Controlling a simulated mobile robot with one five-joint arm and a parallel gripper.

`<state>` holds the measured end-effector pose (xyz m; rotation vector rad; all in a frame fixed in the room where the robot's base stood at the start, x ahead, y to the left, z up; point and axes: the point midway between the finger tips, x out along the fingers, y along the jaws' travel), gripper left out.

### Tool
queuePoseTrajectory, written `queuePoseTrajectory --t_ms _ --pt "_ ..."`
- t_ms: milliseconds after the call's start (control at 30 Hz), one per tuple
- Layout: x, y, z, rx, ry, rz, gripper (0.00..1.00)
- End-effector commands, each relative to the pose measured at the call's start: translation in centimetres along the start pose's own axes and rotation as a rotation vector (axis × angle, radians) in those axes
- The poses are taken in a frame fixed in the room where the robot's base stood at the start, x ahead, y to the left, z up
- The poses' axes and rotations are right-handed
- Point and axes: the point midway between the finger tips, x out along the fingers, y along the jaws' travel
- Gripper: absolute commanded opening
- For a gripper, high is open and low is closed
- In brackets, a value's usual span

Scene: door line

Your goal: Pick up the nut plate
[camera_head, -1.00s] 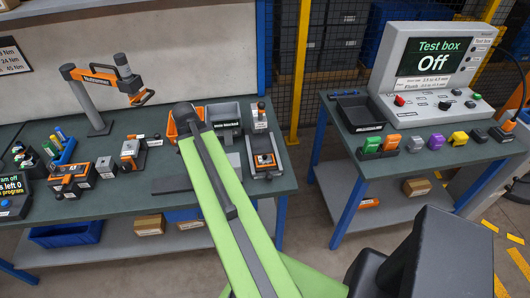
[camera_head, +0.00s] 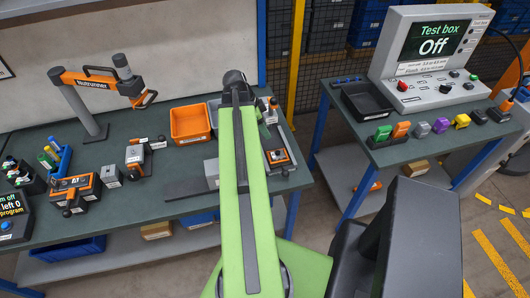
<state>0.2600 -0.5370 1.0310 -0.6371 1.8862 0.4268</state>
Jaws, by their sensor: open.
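I cannot single out the nut plate with certainty. A grey block (camera_head: 211,171) stands on the green workbench (camera_head: 130,205), left of my arm, with a thin dark flat strip (camera_head: 187,195) in front of it. Right of my arm, a tray-like fixture (camera_head: 285,172) holds an orange-and-dark piece (camera_head: 276,156). My green arm reaches up over the bench and covers part of the area between them. Its dark far joint is at the top; my gripper is hidden beyond it.
An orange bin (camera_head: 190,123) and a grey bin beside it stand at the back. A Nutrunner (camera_head: 95,82) on a stand, clamp fixtures (camera_head: 136,155) and a blue pen tray (camera_head: 57,160) are at left. The right table holds a Test box (camera_head: 432,48) reading Off, a black tray (camera_head: 368,98) and coloured blocks.

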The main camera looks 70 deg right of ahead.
Motion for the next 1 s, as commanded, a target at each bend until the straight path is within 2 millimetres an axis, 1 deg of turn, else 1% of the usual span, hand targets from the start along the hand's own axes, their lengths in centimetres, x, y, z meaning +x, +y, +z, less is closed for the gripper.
queuePoseTrajectory --t_ms 133,233,400,600,700,767,900,1000 --pt "0.5 -0.2 0.5 -0.008 0.000 -0.003 0.52" --pt "1.8 -0.2 1.0 -0.014 0.000 -0.005 0.52" --pt "5.5 -0.3 1.6 -0.021 0.000 -0.008 0.52" --pt "10.0 -0.4 1.9 -0.025 0.000 -0.010 0.52" --pt "11.6 -0.5 1.9 -0.026 0.000 -0.011 0.52" --pt "11.9 -0.4 1.8 -0.027 0.000 -0.011 0.52" --pt "11.7 -0.4 1.6 -0.029 0.000 -0.011 0.52" --pt "12.6 -0.5 1.7 -0.028 0.000 -0.011 0.52"
